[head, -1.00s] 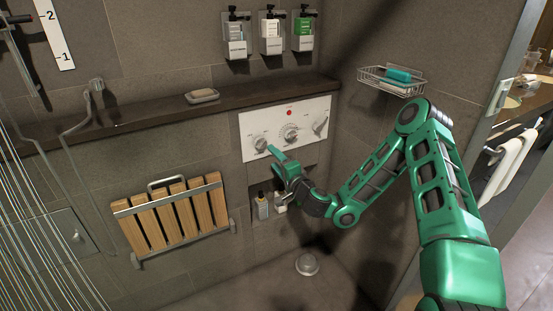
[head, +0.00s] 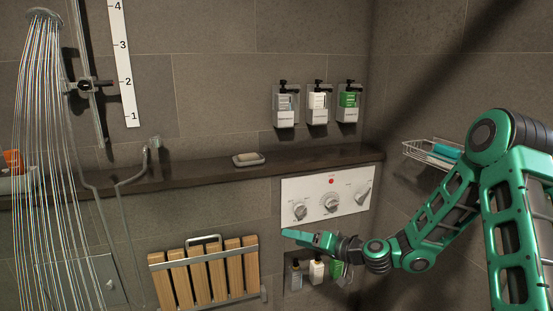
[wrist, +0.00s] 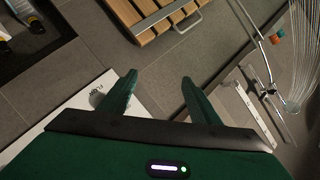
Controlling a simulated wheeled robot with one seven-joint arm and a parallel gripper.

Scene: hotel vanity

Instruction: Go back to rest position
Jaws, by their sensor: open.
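My gripper (head: 290,234) is in front of the lower edge of the white control panel (head: 328,198) in the head view, pointing left. In the wrist view my gripper (wrist: 158,80) has its two green fingers apart with nothing between them. The panel carries several knobs and a red dot, and part of it shows below the fingers in the wrist view (wrist: 75,112). My arm reaches in from the right, bent at the elbow.
A wall niche with bottles (head: 317,270) lies just below my gripper. A folded wooden seat (head: 205,276) is to the left. A dark ledge (head: 190,172) holds a soap dish (head: 248,159). A wire basket (head: 425,152) is near my elbow. Water runs from the shower head (head: 44,14).

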